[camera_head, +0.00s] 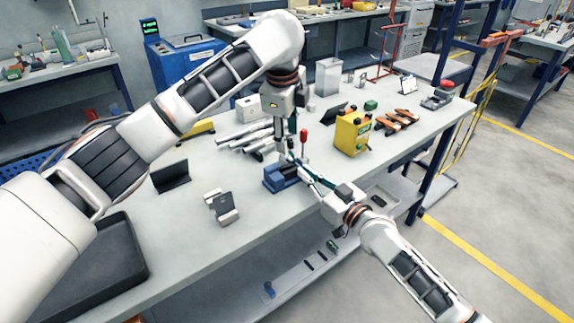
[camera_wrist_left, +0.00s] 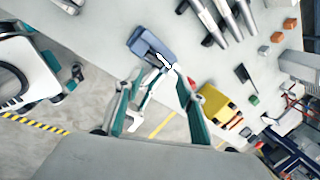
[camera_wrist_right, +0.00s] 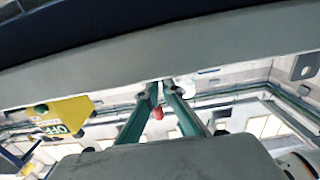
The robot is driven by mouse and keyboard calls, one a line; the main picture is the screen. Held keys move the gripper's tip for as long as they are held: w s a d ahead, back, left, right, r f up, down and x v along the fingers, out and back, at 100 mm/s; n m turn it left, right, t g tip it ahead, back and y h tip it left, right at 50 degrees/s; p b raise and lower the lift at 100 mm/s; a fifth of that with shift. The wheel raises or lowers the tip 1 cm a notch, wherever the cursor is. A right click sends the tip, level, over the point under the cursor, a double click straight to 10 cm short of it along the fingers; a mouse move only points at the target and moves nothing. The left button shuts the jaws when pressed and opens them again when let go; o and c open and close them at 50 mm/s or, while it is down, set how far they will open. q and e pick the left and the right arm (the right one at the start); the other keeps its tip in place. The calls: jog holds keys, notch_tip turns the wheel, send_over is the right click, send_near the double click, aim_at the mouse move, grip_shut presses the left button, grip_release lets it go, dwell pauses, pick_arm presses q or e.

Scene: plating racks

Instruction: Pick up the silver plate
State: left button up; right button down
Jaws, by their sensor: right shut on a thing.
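A blue block-shaped fixture (camera_head: 282,176) sits at the table's front edge, and it shows in the left wrist view (camera_wrist_left: 150,44). A pale, silvery piece (camera_wrist_left: 150,82) shows beside it between my left fingers; I cannot tell whether it is the silver plate. My left gripper (camera_head: 288,150) points down just above the fixture, its fingers apart in the left wrist view (camera_wrist_left: 160,78). My right gripper (camera_head: 299,165) reaches the fixture's right side. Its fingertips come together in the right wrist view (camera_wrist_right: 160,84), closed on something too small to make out. A red knob (camera_head: 303,133) stands close by.
Several silver bars (camera_head: 245,138) lie behind the fixture. A yellow box (camera_head: 352,133) and orange-handled tools (camera_head: 398,119) are to the right. A small grey stand (camera_head: 221,208) and a black tray (camera_head: 95,265) are to the left.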

pick_arm(q)
jog(key=d+r+m+y, duration=0.1)
jog(key=r+m, duration=0.1)
jog(key=m, duration=0.2)
jog(key=m+y, duration=0.2)
jog(key=m, duration=0.1)
send_over(286, 164)
jog(key=s, duration=0.1)
notch_tip(286, 164, down, 5)
jog(key=shift+t, duration=0.4)
jog(key=shift+s+d+x, duration=0.1)
jog(key=shift+d+x, duration=0.05)
jog(key=shift+x, duration=0.7)
jog(key=shift+s+d+x, duration=0.1)
jog(key=shift+d+x, duration=0.1)
jog(key=shift+x, duration=0.65)
jog(key=shift+d+x, duration=0.15)
jog(key=shift+x, duration=0.65)
jog(key=shift+f, duration=0.15)
jog(key=c, duration=0.9)
